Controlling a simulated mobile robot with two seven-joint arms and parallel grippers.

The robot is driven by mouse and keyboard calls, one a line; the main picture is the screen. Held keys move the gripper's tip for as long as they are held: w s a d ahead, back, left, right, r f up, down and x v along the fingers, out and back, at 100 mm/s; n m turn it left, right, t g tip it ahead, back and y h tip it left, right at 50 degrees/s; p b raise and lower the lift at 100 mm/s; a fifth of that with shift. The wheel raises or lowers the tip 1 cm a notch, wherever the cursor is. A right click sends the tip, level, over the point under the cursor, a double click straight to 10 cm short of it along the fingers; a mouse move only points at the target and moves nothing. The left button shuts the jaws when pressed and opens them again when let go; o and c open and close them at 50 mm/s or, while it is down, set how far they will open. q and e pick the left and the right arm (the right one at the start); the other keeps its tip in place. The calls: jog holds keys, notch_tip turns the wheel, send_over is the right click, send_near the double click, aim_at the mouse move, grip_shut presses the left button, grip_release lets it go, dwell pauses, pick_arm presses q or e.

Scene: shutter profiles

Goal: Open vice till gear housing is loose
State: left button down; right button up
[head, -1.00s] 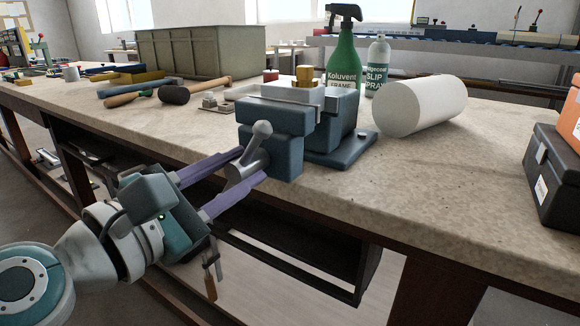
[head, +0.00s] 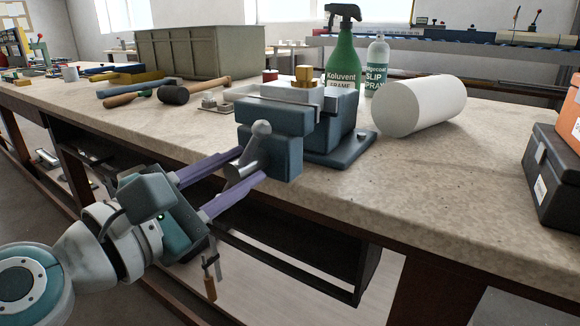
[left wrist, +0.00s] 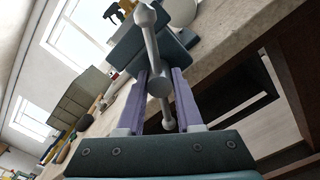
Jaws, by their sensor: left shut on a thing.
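The blue-grey vice (head: 268,135) stands at the bench's front edge. A brass-coloured piece (head: 304,75) shows at its jaws, with a pale metal part (head: 292,92) beneath; I cannot tell which of these is the gear housing or whether it is loose. The vice handle (head: 261,130) has a round knob at its upper end and slants across the screw head. My left gripper (head: 252,165) is shut on the screw end. In the left wrist view, its purple fingers flank the round screw head (left wrist: 159,83), and the handle bar (left wrist: 152,45) passes between them. My right gripper is out of view.
On the bench (head: 440,185), a white cylinder (head: 425,105) lies right of the vice. Mallets (head: 175,95) lie left. Dark and orange boxes (head: 552,175) stand at the right edge.

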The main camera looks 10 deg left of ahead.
pick_arm(q)
jog(key=shift+f, duration=0.1)
jog(key=c, duration=0.6)
grip_release()
jog(key=shift+w, duration=0.1)
jog(key=b+v, duration=0.1)
jog(key=v, duration=0.9)
